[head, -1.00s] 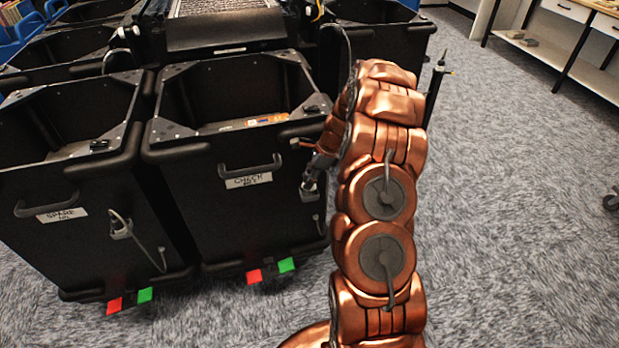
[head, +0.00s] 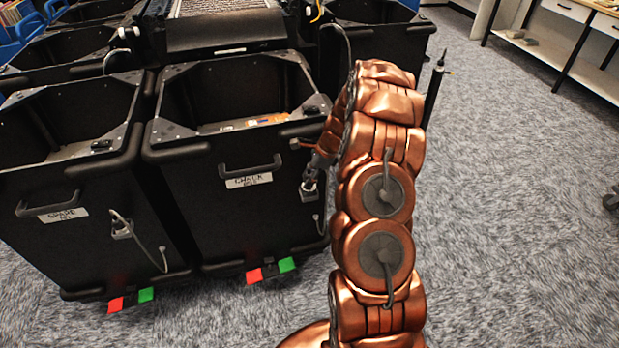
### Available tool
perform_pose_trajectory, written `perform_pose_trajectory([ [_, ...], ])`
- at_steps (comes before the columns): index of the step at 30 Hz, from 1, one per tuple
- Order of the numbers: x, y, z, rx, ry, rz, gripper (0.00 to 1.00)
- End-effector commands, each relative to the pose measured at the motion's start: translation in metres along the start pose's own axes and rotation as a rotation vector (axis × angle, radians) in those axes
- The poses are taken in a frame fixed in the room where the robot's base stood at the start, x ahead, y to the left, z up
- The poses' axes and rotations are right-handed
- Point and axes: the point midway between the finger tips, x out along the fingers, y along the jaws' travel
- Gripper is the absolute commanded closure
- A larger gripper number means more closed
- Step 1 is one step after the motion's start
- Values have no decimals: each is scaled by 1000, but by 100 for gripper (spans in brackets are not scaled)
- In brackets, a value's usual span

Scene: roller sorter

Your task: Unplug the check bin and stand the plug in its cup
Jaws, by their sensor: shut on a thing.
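The check bin (head: 225,225) is a black bin with a white label below its front handle, in the middle left of the head view. My gripper (head: 311,182) is at the right end of the bin's front, shut on a small dark plug (head: 310,193). The fingers and my copper arm hide much of that spot. I cannot tell whether the plug is seated or clear of the bin. I cannot make out the cup; a dark upright holder (head: 433,95) with a thin tip stands partly behind my arm.
The spare bin (head: 60,180) stands close on the left, with a cable and plug (head: 121,229) on its front. Red and green pedals (head: 270,271) stick out at the bins' feet. The roller sorter (head: 225,30) is behind.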

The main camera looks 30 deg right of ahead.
Motion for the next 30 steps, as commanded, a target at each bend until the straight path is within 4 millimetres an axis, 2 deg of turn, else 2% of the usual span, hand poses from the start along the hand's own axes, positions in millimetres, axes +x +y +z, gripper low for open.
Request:
perform_pose_trajectory([
  [1, -2, -6, 4, 11, -4, -18, 100],
  [30, 30, -3, -8, 10, 0, 5, 100],
])
